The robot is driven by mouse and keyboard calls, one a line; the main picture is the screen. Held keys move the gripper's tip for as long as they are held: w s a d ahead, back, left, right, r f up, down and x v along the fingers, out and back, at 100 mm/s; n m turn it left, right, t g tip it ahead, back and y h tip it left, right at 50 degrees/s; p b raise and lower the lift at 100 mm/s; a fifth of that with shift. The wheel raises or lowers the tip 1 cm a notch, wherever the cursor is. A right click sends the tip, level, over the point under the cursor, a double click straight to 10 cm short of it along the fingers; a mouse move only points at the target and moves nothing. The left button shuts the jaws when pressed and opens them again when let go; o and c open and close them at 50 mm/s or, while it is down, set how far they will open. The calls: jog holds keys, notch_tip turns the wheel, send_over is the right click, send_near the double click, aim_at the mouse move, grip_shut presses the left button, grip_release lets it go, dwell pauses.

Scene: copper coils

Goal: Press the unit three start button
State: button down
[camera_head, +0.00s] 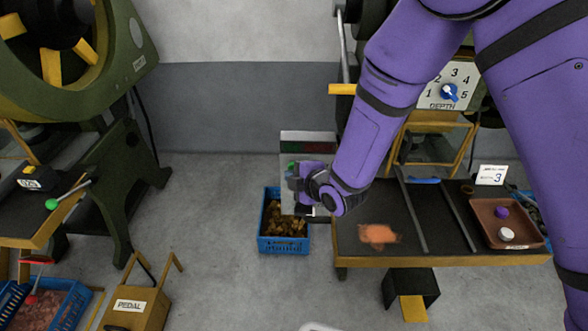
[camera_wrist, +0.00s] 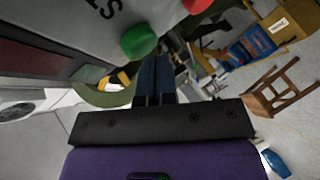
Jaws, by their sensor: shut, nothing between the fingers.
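A pale control panel (camera_head: 308,139) with a dark red-and-green strip stands upright beyond my gripper, at the left end of the right-hand bench. Its green button (camera_wrist: 139,40) shows large in the wrist view, with a red button (camera_wrist: 197,4) to its right, partly cut off. Letters on the panel end in "ES"; the rest is out of view. My gripper (camera_wrist: 155,66) is shut and empty, its fingertips just below and right of the green button. I cannot tell whether they touch it. In the head view my gripper covers much of the panel's lower part.
The bench (camera_head: 447,262) holds a card reading 3 (camera_head: 491,175) and a brown tray (camera_head: 484,228). A depth dial (camera_head: 449,92) is behind. A blue crate (camera_head: 284,248) of copper-coloured pieces stands on the floor below my gripper. A pedal box (camera_head: 137,308) is at left; the floor between is clear.

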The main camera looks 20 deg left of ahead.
jog(key=shift+s+d, duration=0.15)
jog(key=shift+s, duration=0.4)
jog(key=shift+s+d, duration=0.2)
jog(key=shift+s, duration=0.6)
jog(key=shift+s+d, duration=0.2)
jog(key=shift+s, duration=0.65)
jog(key=shift+s+d, duration=0.2)
jog(key=shift+s, duration=0.6)
jog(key=shift+w, duration=0.1)
